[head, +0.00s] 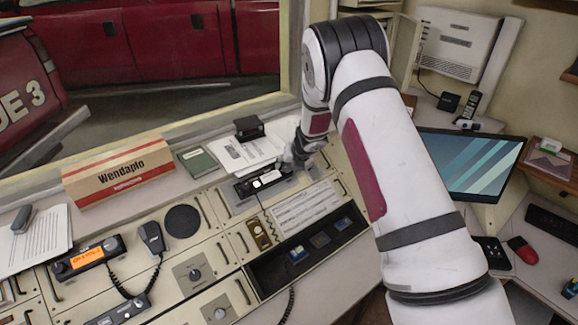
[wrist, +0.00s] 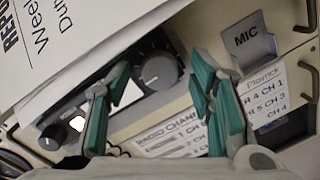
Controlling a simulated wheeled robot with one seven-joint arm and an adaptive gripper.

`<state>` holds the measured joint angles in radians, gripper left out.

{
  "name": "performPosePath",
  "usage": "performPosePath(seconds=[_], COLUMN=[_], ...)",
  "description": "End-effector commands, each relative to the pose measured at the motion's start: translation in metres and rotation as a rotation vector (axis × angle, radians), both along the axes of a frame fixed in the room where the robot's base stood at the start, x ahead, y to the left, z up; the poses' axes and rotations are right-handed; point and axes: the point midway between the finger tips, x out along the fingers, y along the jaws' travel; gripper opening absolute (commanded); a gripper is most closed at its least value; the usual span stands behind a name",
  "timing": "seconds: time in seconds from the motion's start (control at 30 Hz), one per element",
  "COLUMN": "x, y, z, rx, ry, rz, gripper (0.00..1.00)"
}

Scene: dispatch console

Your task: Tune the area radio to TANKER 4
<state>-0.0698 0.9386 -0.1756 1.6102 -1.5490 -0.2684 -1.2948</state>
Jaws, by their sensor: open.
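A black radio unit (head: 262,180) with a small pale display sits in the console below the papers. In the wrist view its round dark knob (wrist: 160,72) shows, with a pale lit patch (wrist: 77,123) farther left. My gripper (head: 292,163) is at the radio's right end. In the wrist view my gripper (wrist: 159,78) is open, its green fingers on either side of the knob; I cannot tell whether they touch it. A card headed "RADIO CHANN..." (wrist: 172,142) lies below the knob, partly hidden by the fingers. The display text is unreadable.
Papers (head: 245,150) lie just behind the radio. Another radio with an orange display (head: 85,258) and a hand microphone (head: 151,237) are at the left. A "MIC" tag (wrist: 246,40) and a channel card (wrist: 278,95) are right of my fingers. A laptop (head: 470,165) stands right of my arm.

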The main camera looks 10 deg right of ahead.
Motion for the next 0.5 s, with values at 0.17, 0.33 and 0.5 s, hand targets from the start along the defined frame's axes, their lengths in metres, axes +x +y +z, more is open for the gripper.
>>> performPosePath(seconds=[0.17, 0.33, 0.5], x=[-0.004, -0.019, -0.038], y=[-0.001, -0.005, -0.009], z=[0.008, 0.031, 0.059], rx=[0.001, 0.001, 0.001], ry=[-0.001, -0.003, -0.003], rz=[0.0, -0.001, 0.0], gripper=[0.49, 0.49, 0.49])
